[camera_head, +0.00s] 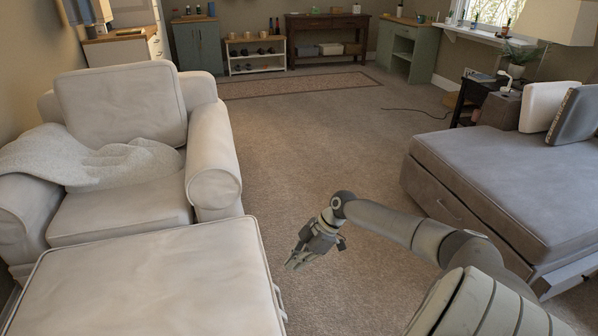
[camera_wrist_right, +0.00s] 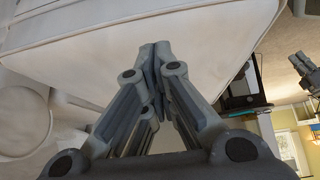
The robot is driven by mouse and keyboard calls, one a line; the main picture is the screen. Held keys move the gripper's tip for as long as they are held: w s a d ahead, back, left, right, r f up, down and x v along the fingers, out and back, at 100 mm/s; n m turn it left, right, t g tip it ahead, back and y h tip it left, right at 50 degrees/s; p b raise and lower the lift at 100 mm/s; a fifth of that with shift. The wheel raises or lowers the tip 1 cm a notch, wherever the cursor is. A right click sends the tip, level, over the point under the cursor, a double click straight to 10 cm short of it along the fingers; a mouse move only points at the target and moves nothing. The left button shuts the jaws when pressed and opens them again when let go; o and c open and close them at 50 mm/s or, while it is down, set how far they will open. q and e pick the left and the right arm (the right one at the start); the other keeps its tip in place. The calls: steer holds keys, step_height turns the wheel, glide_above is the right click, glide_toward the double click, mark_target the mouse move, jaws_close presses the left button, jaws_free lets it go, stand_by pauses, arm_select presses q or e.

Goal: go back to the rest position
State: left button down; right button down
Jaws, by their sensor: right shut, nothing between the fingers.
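My right arm comes in from the lower right in the head view. Its gripper (camera_head: 298,260) hangs over the carpet, just right of the white ottoman (camera_head: 150,285). In the right wrist view the gripper's fingers (camera_wrist_right: 155,55) meet at the tips, with nothing held between them. A large pale cushioned surface fills the upper part of that view behind the fingertips. My left gripper is not in the head view.
A white armchair (camera_head: 125,190) with a grey throw (camera_head: 85,160) stands at the left. A grey daybed (camera_head: 505,185) stands at the right. Open carpet (camera_head: 320,130) runs between them to a rug (camera_head: 300,84) and cabinets at the back.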

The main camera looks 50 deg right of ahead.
steer(key=shift+s+d+r, duration=0.2)
steer(key=shift+d+r, duration=0.05)
steer(key=shift+r, duration=0.1)
